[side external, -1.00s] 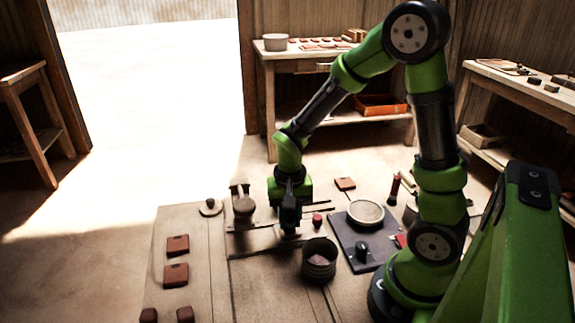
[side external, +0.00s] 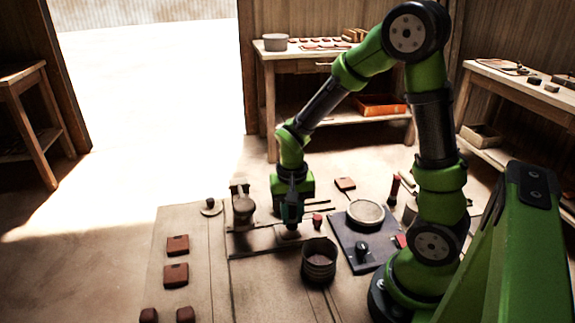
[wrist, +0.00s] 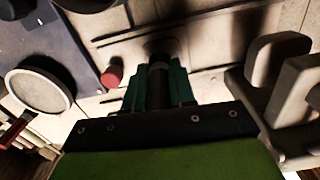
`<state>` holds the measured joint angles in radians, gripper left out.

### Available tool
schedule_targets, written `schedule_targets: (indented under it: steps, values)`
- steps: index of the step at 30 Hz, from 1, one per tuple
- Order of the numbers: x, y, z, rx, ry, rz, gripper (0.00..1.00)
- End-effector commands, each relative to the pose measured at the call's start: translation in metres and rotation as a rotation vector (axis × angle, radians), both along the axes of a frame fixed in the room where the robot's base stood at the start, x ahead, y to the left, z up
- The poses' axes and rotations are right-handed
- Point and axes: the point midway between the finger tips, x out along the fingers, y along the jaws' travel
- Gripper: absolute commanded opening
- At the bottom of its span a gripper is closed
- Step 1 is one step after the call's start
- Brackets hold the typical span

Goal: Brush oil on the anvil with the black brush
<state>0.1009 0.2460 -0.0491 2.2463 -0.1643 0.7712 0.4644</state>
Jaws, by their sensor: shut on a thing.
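My gripper (side external: 290,216) points down over the table, just right of the press. In the wrist view my gripper (wrist: 160,82) is shut on a slim dark upright handle, which looks like the black brush (wrist: 158,66). Its lower end is dark and hard to make out; I cannot tell whether it touches anything. The press with a rounded grey block (side external: 243,208), which appears to be the anvil, stands left of my gripper. Grey rounded blocks (wrist: 275,62) show at the right in the wrist view, apart from my fingers.
A small red cylinder (side external: 317,220) stands close to my gripper's right. A dark ribbed pot (side external: 319,262) stands in front. A dark plate (side external: 349,237) carries a round pale dish (side external: 366,212). Reddish tiles (side external: 177,274) lie on the left board.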

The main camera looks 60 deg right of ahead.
Motion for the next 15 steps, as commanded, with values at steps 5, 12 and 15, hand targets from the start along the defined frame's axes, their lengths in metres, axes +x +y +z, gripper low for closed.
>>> schedule_targets:
  steps: [5,12,15]
  values:
    - [-0.012,0.012,0.0,0.0,0.0,0.002,0.0]
    - [-0.014,0.014,0.0,-0.001,-0.001,-0.003,0.0]
    - [-0.008,0.008,0.0,0.0,0.0,-0.003,0.0]
